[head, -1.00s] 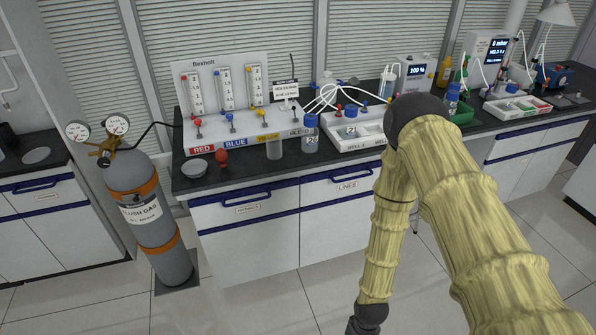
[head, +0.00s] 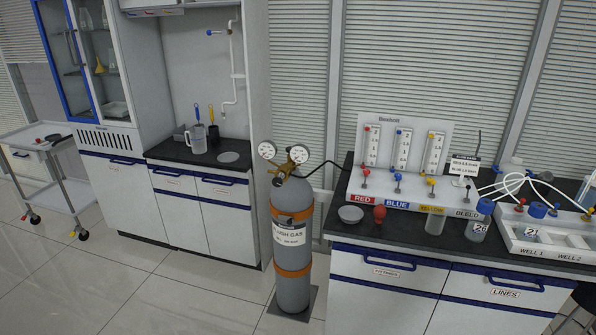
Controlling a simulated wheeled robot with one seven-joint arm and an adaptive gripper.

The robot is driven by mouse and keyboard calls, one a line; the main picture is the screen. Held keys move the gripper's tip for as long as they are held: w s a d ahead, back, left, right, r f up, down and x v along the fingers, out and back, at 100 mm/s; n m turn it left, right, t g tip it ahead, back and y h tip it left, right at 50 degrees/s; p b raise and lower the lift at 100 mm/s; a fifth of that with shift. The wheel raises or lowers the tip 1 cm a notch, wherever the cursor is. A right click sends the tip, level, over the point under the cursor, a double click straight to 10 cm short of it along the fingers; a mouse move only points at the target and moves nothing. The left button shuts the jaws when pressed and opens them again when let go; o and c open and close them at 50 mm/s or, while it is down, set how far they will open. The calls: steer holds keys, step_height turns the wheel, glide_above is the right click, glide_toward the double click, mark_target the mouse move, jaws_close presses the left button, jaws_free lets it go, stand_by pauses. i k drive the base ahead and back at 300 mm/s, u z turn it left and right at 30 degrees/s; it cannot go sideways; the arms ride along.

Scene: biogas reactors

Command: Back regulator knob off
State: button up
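A grey gas cylinder (head: 290,262) with orange bands and a "FLUSH GAS" label stands upright on a dark floor plate. Its brass regulator (head: 284,173) sits on top with two round white gauges (head: 299,154). The regulator knob is too small to make out clearly, and I cannot tell its setting. A dark hose runs from the regulator to the bench on the right. My gripper is out of the head view.
A dark-topped bench (head: 343,227) with a flowmeter panel (head: 403,140), a small bowl (head: 351,214) and a red bulb (head: 380,214) is right of the cylinder. A sink counter (head: 170,152) and a cart (head: 45,165) are left. The floor in front is clear.

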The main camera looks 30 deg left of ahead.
mark_target(277, 181)
steer(key=z, duration=0.05)
steer(key=k, duration=0.35)
steer(key=u, duration=0.85)
steer(key=i, duration=0.75)
steer(key=u, duration=0.4)
